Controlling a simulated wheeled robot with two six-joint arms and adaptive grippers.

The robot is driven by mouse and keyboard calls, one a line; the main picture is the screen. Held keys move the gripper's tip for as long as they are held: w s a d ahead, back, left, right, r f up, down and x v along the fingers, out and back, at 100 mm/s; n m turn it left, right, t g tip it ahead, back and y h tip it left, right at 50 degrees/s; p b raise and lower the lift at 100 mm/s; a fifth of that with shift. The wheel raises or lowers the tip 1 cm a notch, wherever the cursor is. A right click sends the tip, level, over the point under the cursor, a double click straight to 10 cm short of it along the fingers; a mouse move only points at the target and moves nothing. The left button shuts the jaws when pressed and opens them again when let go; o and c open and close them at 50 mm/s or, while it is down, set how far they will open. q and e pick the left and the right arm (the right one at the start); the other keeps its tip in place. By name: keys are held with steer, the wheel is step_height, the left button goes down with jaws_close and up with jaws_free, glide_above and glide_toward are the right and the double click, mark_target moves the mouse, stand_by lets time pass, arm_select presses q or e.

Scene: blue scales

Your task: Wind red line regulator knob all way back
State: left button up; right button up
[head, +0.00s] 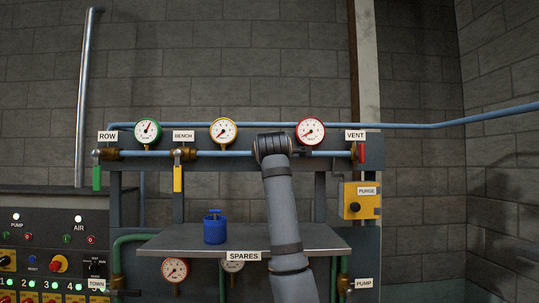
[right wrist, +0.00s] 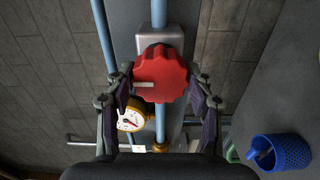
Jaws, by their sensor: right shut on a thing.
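The red regulator knob (right wrist: 162,75) is a lobed red wheel with a short white mark on its left side in the right wrist view. My right gripper (right wrist: 160,84) has a finger on each side of it and is shut on it. In the head view my right wrist (head: 272,146) reaches up to the blue pipe and hides the knob. The red-rimmed gauge (head: 310,131) stands just right of my wrist, its needle pointing lower left. My left gripper is in neither view.
A shelf marked SPARES (head: 190,240) below holds a blue canister (head: 215,228), which also shows in the right wrist view (right wrist: 282,152). Green (head: 147,132) and yellow (head: 223,131) gauges stand along the pipe. A red vent handle (head: 361,153) and yellow purge box (head: 361,202) are at right.

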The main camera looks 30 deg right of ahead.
steer(key=shift+f+n, duration=0.15)
steer(key=shift+n, duration=0.15)
steer(key=o, duration=1.2)
steer(key=shift+c, duration=0.2)
steer(key=shift+a, duration=0.1)
steer(key=v, duration=1.2)
steer(key=shift+s, duration=0.1)
